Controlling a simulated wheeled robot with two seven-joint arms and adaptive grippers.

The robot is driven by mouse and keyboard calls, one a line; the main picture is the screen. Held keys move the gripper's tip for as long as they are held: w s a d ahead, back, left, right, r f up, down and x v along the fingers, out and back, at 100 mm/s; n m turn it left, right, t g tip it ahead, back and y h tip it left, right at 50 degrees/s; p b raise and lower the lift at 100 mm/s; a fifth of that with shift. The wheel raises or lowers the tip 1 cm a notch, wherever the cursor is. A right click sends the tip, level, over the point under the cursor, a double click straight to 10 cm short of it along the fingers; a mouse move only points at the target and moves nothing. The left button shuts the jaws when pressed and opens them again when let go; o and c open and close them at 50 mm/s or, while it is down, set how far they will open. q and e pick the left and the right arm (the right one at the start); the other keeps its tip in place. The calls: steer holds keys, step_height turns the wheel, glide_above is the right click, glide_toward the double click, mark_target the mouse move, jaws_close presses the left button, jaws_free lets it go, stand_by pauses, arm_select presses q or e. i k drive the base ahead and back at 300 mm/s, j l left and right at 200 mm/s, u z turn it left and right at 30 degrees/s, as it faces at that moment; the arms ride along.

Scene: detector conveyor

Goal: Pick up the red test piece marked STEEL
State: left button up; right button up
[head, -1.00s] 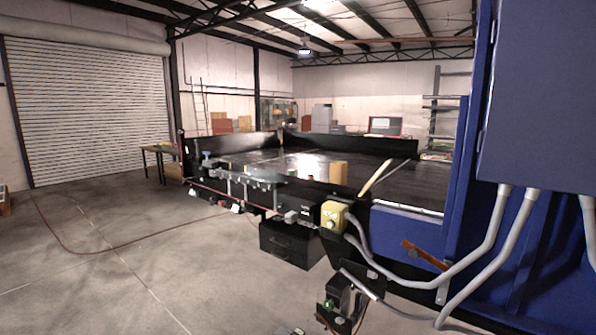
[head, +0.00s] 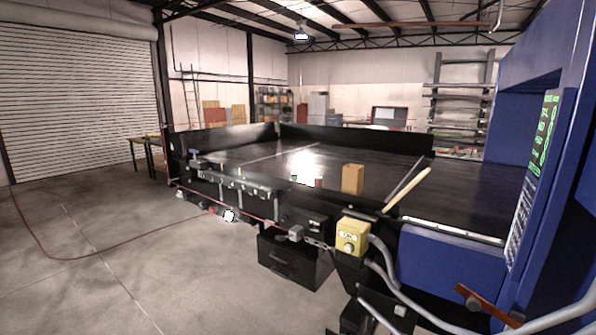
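A small dark red block (head: 319,182), likely the red test piece, sits on the black conveyor belt (head: 400,165) near its front edge. It is too small for any marking to be read. A white piece (head: 306,182) and a green piece (head: 293,180) sit in a row to its left. Neither of my grippers shows in the head view.
A tan block (head: 352,179) stands on the belt right of the red block. A wooden-handled tool (head: 408,190) leans over the belt edge. A yellow control box (head: 352,237) and the blue detector housing (head: 450,262) are at right. The floor at left is mostly clear.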

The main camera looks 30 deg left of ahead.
mark_target(318, 180)
steer(key=i+j+u, duration=0.35)
steer(key=i+j, duration=1.6)
